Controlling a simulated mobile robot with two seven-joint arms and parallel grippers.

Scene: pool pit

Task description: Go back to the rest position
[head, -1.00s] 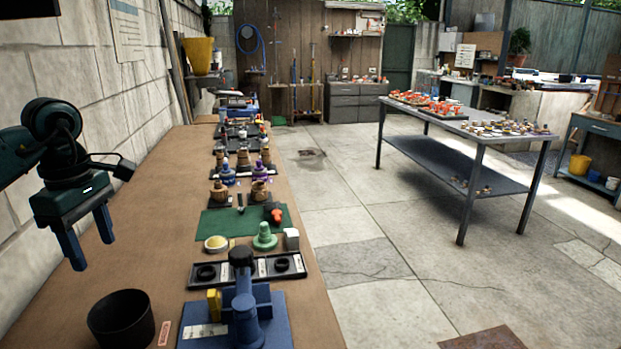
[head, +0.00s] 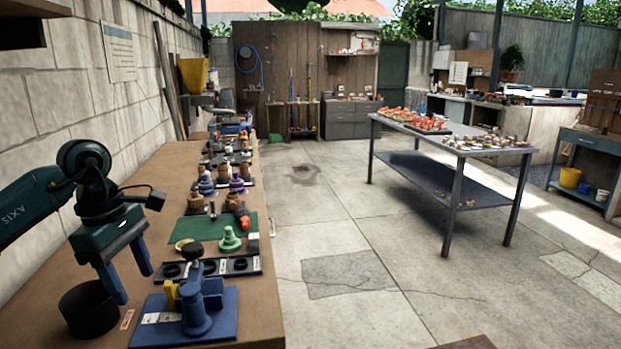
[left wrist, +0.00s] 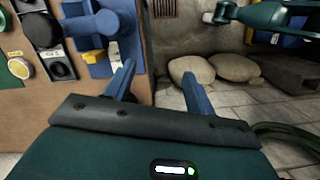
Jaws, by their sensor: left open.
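My left gripper (head: 128,278) is open and empty, its two blue fingers pointing down above the near left part of the workbench (head: 110,215), beside a black cup. In the left wrist view the open fingers (left wrist: 160,85) have nothing between them. The workbench edge and the stone floor lie beyond them. My right gripper is not in the head view. A dark green arm link (left wrist: 280,17) shows at the top right of the left wrist view, with no jaws that I can make out.
The black cup (head: 88,310) and a blue press (head: 195,310) stand near the left gripper. A black tray (head: 235,267), a green mat (head: 200,228) and several small parts line the bench. A grey metal table (head: 450,145) stands right. The floor between is clear.

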